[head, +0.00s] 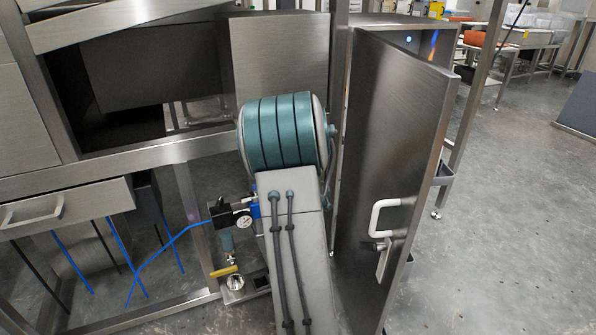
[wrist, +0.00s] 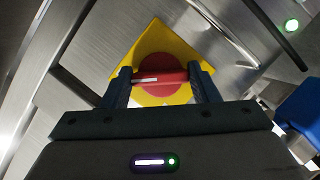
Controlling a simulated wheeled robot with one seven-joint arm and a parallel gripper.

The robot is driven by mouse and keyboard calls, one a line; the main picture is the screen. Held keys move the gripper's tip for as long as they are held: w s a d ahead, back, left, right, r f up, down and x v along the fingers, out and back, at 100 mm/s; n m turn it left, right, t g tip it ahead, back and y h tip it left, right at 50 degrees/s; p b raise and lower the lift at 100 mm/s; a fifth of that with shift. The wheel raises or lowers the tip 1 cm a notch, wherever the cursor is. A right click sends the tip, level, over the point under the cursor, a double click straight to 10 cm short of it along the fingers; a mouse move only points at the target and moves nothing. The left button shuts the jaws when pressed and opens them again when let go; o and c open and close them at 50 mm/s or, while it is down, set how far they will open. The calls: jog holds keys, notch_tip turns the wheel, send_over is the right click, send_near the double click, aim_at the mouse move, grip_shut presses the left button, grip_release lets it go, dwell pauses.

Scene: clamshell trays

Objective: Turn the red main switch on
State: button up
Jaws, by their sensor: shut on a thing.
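The red main switch (wrist: 160,64) shows in the wrist view as a round red knob with a raised grip bar and a white mark along the bar. It sits on a yellow square plate (wrist: 142,48) on a brushed metal panel. The bar lies nearly level across the picture. My gripper (wrist: 159,76) has one dark finger at each end of the bar and is shut on it. In the head view my own arm fills the middle, and neither the switch nor my gripper shows.
A metal door (head: 395,130) with a white handle (head: 376,215) stands open right of my arm. A gauge and valve assembly (head: 243,220) with a yellow lever sits low on the left. A green light (wrist: 291,25) glows in the wrist view. Open floor (head: 510,200) lies at right.

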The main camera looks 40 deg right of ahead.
dwell(0.3)
jog(key=o, duration=1)
jog(key=p+v, duration=0.3)
jog(key=v, duration=1)
jog(key=shift+s+a, duration=0.15)
jog(key=shift+s, duration=0.2)
jog(key=shift+r, duration=0.15)
